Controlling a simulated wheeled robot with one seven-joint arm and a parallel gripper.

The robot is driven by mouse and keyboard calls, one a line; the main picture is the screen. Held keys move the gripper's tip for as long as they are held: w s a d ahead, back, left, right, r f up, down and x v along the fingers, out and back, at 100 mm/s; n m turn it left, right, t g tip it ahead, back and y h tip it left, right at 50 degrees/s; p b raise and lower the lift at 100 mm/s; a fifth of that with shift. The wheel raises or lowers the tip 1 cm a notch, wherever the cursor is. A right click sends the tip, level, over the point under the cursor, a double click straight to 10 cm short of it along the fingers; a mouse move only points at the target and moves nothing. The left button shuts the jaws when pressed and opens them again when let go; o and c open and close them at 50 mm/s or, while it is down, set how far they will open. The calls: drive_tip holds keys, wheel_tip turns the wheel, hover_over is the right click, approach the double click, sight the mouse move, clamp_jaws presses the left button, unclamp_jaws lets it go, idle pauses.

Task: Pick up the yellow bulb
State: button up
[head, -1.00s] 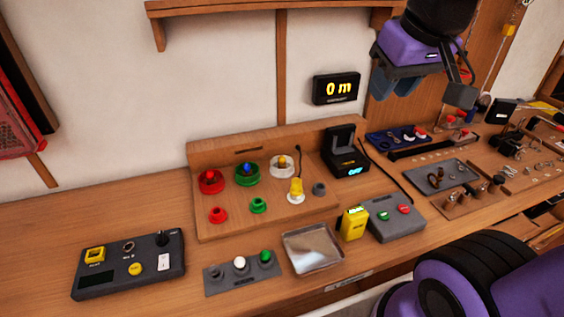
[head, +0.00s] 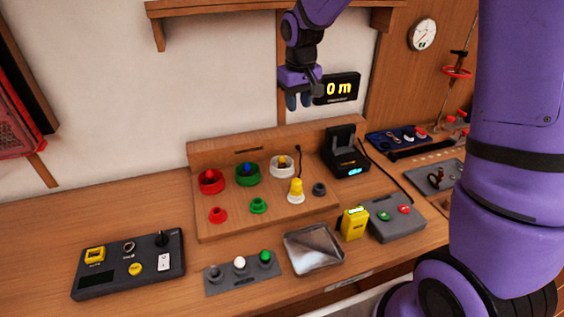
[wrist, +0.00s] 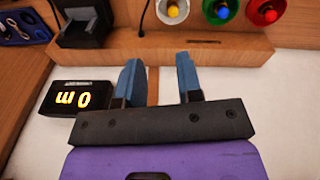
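A yellow bulb-shaped piece (head: 296,187) with a white base stands upright at the front right of the wooden stepped board (head: 240,215). A smaller yellow-tipped piece (head: 282,161) sits inside a white ring behind it; it also shows at the top of the wrist view (wrist: 173,11). My gripper (head: 299,102) is high in front of the wall, above and apart from the board. In the wrist view its two blue fingers (wrist: 158,72) are spread with nothing between them. The upright yellow bulb is not visible in the wrist view.
Red (head: 211,181) and green (head: 248,173) rings and small knobs share the board. A black display (head: 337,89) is close beside my gripper. A black dock (head: 345,155) stands right of the board; a metal tray (head: 313,263) and yellow device (head: 354,223) are in front.

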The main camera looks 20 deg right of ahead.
drive_tip(key=g, duration=0.1)
hover_over(282, 157)
wheel_tip(282, 157, down, 12)
drive_tip(key=shift+n, duration=0.3)
drive_tip(key=shift+w+f, duration=0.1)
drive_tip(key=shift+f, duration=5.3)
drive_tip(key=c, duration=0.5)
